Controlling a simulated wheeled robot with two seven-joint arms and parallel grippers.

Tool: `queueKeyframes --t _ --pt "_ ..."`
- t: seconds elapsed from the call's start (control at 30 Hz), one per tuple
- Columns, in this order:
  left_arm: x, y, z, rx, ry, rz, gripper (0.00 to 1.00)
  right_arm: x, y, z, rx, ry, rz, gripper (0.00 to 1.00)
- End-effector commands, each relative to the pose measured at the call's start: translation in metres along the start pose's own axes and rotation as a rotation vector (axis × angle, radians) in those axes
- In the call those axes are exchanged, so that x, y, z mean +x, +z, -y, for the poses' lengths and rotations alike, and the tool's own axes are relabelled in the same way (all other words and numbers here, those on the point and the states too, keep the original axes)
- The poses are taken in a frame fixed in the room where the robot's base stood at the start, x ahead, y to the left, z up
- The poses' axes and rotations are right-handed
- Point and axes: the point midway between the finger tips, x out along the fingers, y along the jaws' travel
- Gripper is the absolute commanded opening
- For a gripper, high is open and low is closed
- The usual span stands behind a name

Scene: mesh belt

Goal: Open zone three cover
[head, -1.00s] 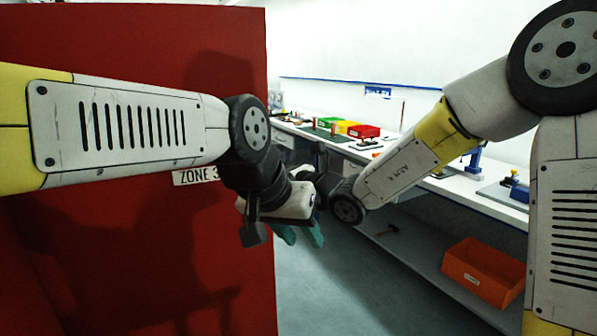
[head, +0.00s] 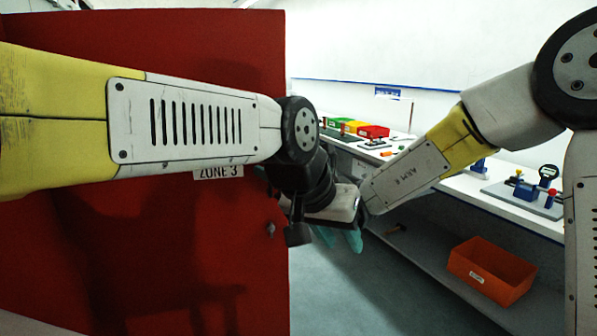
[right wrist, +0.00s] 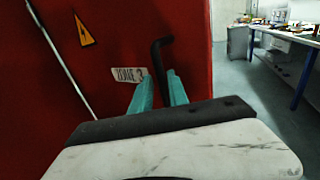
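The red cover (head: 200,60) stands large at the left of the head view, upright, with a "ZONE 3" label (head: 218,172). In the right wrist view the label (right wrist: 131,75) sits left of a black bent handle (right wrist: 158,55). My right gripper (right wrist: 161,80) has its teal fingers on both sides of the handle and looks shut on it. In the head view my left wrist hides most of the right gripper and the handle. My left gripper (head: 341,238) has its teal fingertips apart, empty, in front of the cover's right edge.
A long white bench (head: 495,190) runs along the right, with coloured bins (head: 373,131) and tools on it. An orange bin (head: 492,270) stands on its lower shelf. A warning triangle (right wrist: 83,31) is on the red surface. Floor (head: 335,300) is clear between cover and bench.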

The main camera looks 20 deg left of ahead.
Motion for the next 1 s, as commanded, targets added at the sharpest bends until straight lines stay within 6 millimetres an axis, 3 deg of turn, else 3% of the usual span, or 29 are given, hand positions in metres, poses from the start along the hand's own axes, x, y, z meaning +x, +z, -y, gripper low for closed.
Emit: queueKeyframes --t 0.43,0.8,1.0 --pt "0.000 0.000 0.000 0.000 0.000 0.000 0.36 -0.007 -0.001 0.003 0.002 -0.005 -0.003 0.32" --pt "0.000 0.000 0.000 0.000 0.000 0.000 0.36 -0.065 0.000 0.002 0.000 -0.006 -0.001 0.32" --pt "0.000 0.000 0.000 0.000 0.000 0.000 0.36 -0.078 -0.001 0.001 0.002 -0.003 -0.001 0.32"
